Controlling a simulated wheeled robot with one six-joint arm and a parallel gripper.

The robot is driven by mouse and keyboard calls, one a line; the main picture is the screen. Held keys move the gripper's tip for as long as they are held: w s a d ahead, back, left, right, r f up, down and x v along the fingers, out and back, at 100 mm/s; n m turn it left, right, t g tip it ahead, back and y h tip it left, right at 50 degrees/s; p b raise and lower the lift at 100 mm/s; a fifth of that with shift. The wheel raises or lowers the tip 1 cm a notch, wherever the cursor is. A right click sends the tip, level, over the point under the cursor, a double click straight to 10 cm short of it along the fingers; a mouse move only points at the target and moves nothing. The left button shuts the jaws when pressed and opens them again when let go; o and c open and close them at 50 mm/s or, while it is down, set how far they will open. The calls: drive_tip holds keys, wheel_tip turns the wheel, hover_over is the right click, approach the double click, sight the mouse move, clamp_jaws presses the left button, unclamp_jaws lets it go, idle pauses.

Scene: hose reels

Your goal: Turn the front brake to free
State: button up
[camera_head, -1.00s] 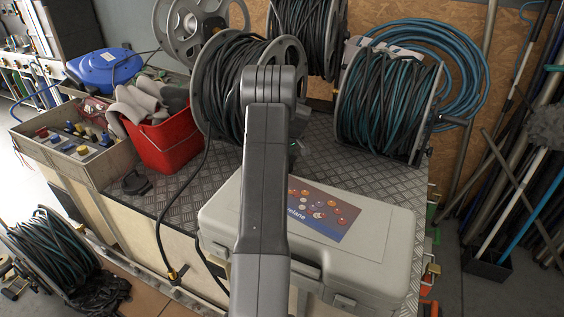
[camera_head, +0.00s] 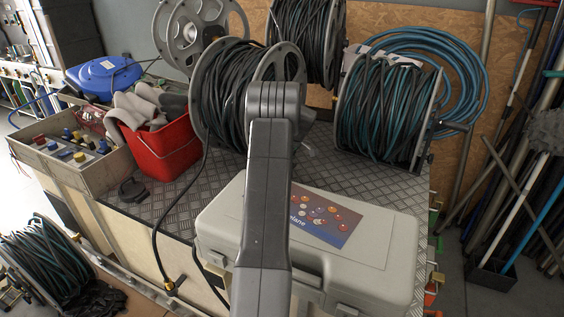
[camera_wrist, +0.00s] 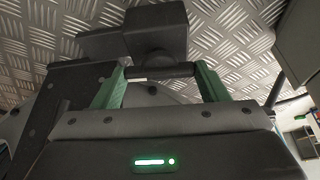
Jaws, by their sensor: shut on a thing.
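In the wrist view, my gripper (camera_wrist: 160,73) has its two green fingers on either side of a dark bar below a black, blocky knob, which I take to be the front brake (camera_wrist: 156,32). The gripper is shut on it, above the metal tread-plate top. Whether the brake stands at free cannot be read. In the head view, the front reel (camera_head: 228,100) with black hose stands on the bench behind my raised arm. The arm hides my gripper and the brake in that view.
A grey case (camera_head: 365,258) lies close on the right front of the tread-plate bench (camera_head: 205,200). A red bucket (camera_head: 165,152) with gloves stands left. A blue-and-black hose reel (camera_head: 385,115) is at right, with another reel (camera_head: 305,40) behind.

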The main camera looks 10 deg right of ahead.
drive_tip(key=o, duration=0.7)
drive_tip(key=shift+v, duration=3.8)
